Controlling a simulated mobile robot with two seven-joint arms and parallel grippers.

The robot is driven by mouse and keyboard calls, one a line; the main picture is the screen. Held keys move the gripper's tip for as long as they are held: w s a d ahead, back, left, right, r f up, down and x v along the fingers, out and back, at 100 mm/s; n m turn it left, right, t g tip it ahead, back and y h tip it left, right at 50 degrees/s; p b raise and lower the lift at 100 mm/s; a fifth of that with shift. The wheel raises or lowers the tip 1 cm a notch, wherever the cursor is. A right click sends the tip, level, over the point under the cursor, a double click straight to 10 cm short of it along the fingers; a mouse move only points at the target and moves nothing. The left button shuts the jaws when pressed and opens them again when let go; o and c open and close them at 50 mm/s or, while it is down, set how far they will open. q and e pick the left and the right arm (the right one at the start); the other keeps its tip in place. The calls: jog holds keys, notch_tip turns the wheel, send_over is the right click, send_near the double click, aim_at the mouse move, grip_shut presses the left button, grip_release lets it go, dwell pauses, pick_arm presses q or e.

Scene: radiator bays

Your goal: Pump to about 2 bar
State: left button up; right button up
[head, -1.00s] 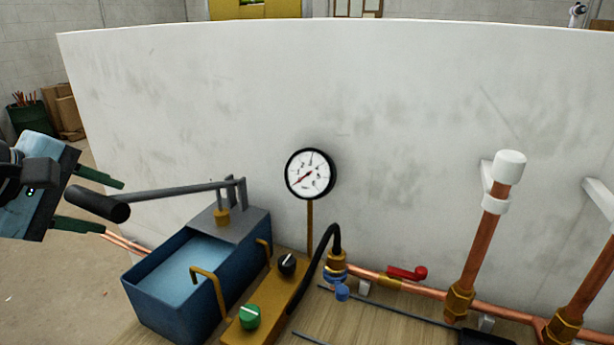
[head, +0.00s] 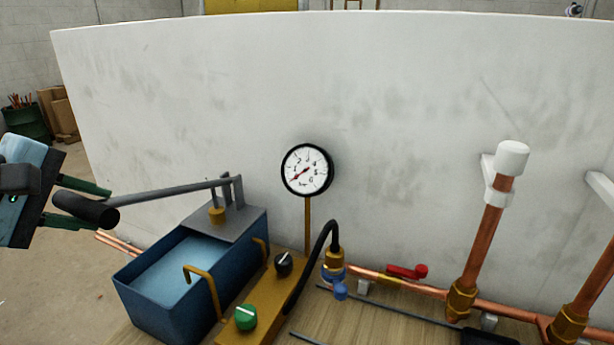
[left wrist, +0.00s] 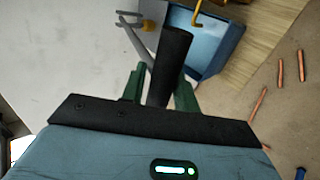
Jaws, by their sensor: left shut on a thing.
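The blue test pump (head: 165,310) stands on the wooden board, its tank holding pale blue water. Its grey lever (head: 170,193) reaches left, nearly level, to a black handle grip (head: 101,214). My left gripper (head: 104,209) is shut on this grip, with a green finger on each side. In the left wrist view the grip (left wrist: 172,60) stands between the fingers. The round pressure gauge (head: 307,169) rises on a brass stem; its red needle points to the lower left, at the low end. The figures are too small to read surely. My right gripper is out of view.
A brass block carries a green knob (head: 246,317) and a black knob (head: 284,264). A black hose (head: 318,255) joins copper pipework with a red lever valve (head: 408,271). A white panel (head: 200,100) stands behind. Copper pieces (left wrist: 258,104) lie on the floor.

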pick_arm(q)
jog(key=shift+t+h, duration=0.4)
jog(key=shift+t, duration=0.3)
jog(key=f+b, duration=0.1)
jog(key=b, duration=0.1)
jog(key=s+f+b, duration=0.1)
jog(key=f+b, duration=0.1)
jog(key=b, duration=0.1)
jog(key=f+b, duration=0.2)
jog(key=b, duration=0.1)
jog(key=shift+s+a, duration=0.15)
jog(key=shift+a, duration=0.1)
